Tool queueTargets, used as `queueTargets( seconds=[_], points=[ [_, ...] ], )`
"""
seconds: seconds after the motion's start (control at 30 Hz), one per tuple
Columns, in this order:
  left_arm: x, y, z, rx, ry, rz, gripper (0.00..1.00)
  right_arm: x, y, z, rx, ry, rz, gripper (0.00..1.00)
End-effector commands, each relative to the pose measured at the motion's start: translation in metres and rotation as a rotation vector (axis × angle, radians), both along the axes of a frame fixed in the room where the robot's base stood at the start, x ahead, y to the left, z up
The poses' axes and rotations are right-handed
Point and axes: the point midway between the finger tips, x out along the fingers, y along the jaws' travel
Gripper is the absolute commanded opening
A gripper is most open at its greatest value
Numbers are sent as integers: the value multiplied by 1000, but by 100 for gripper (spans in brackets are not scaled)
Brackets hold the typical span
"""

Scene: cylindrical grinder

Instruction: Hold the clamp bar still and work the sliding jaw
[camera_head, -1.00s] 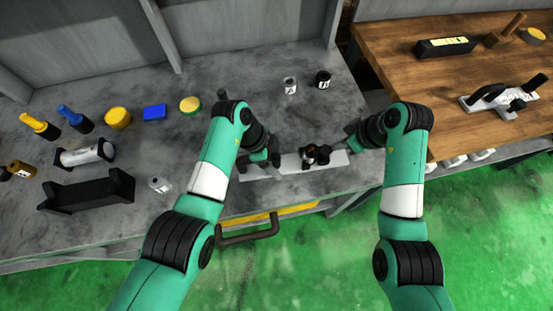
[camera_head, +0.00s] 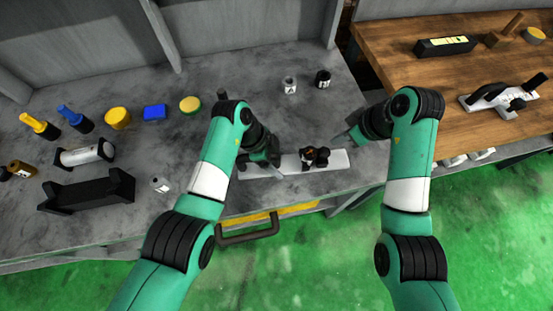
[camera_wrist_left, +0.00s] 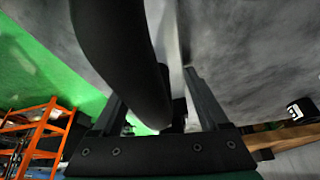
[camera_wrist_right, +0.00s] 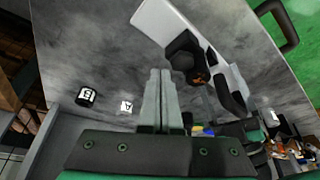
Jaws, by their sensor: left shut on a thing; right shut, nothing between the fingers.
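The clamp bar (camera_head: 337,160) is a pale flat strip lying along the front of the grey bench, seen at its left and right ends past my left gripper. The black sliding jaw (camera_head: 321,156), with an orange spot, sits on the bar right of its middle. My left gripper (camera_head: 270,164) is shut at the bar's left part; in the left wrist view a long black curved part (camera_wrist_left: 125,60) runs between its fingers. My right gripper (camera_head: 350,138) is shut and empty, above and right of the jaw. The right wrist view shows its closed fingers (camera_wrist_right: 160,75) apart from the jaw (camera_wrist_right: 184,55).
Two small labelled bottles, one white (camera_head: 290,86) and one black (camera_head: 322,78), stand behind the bar. A black cradle (camera_head: 88,193) and several coloured items lie at left. A wooden table (camera_head: 400,40) adjoins at right. A drawer handle (camera_head: 248,232) sticks out in front.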

Motion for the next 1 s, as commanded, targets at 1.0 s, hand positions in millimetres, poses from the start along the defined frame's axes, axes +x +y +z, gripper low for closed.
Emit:
queueTargets(
  seconds=[1.0],
  points=[
    [0, 1, 0, 3, 0, 2, 0, 1, -5, 35, -1, 0, -3, 0]
  ],
)
